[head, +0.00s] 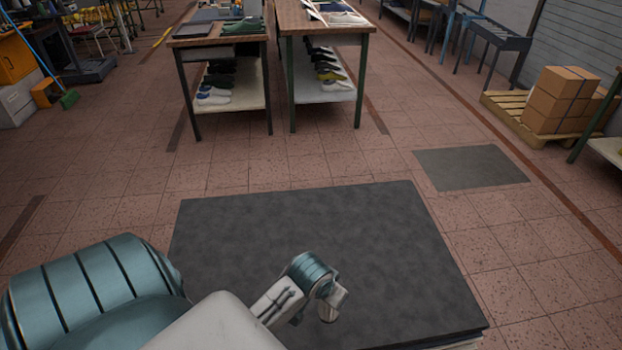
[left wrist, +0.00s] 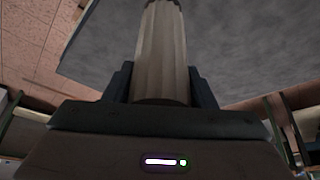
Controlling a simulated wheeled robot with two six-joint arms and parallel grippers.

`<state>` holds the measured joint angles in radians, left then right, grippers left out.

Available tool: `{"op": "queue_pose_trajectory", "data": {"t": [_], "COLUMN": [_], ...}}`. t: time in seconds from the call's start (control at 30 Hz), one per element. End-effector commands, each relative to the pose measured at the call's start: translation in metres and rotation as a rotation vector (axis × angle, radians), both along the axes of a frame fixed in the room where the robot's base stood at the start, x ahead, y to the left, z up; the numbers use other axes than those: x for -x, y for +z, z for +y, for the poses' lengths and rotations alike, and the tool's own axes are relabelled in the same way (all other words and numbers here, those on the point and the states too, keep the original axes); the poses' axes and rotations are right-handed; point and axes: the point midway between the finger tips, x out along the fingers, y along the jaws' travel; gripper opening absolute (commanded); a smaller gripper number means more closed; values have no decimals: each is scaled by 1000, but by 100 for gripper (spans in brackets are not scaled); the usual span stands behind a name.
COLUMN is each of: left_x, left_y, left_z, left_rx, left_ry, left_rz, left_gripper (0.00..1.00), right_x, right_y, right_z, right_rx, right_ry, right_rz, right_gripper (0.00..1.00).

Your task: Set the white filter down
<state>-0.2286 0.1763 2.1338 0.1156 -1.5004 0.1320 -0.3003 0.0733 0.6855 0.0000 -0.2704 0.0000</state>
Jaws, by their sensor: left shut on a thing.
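The white filter (left wrist: 162,50) is a pale, ribbed cylinder in the left wrist view. My left gripper (left wrist: 162,82) is shut on it, with one dark finger on each side. I cannot make out the filter or the fingers clearly there. The grey slab (left wrist: 230,40) also shows behind the filter in the left wrist view. My right gripper is not in view.
The visible top of the slab is bare. Beyond it, two wooden-topped tables (head: 325,25) hold shoes on lower shelves. A pallet (head: 515,113) with cardboard boxes (head: 565,98) stands at the right. A flat grey mat (head: 470,168) lies on the tiled floor.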

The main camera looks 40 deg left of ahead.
Motion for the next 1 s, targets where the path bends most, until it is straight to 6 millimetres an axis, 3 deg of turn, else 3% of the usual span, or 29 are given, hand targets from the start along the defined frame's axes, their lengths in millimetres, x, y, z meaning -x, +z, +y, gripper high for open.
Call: {"op": "queue_pose_trajectory", "data": {"t": [0.03, 0.2, 0.47, 1.0], "left_x": [1, 3, 0, -91], "left_y": [-22, -49, -59, -70], "left_z": [17, 54, 81, 174], "left_rx": [-9, -1, 10, 12], "left_ry": [5, 39, 66, 71], "left_rz": [2, 11, 19, 18], "left_gripper": [20, 20, 20, 20], "right_x": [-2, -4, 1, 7], "right_y": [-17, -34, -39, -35], "right_z": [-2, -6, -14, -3], "right_rx": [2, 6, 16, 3], "right_ry": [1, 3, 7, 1], "right_rz": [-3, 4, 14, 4], "right_gripper": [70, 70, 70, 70]}}
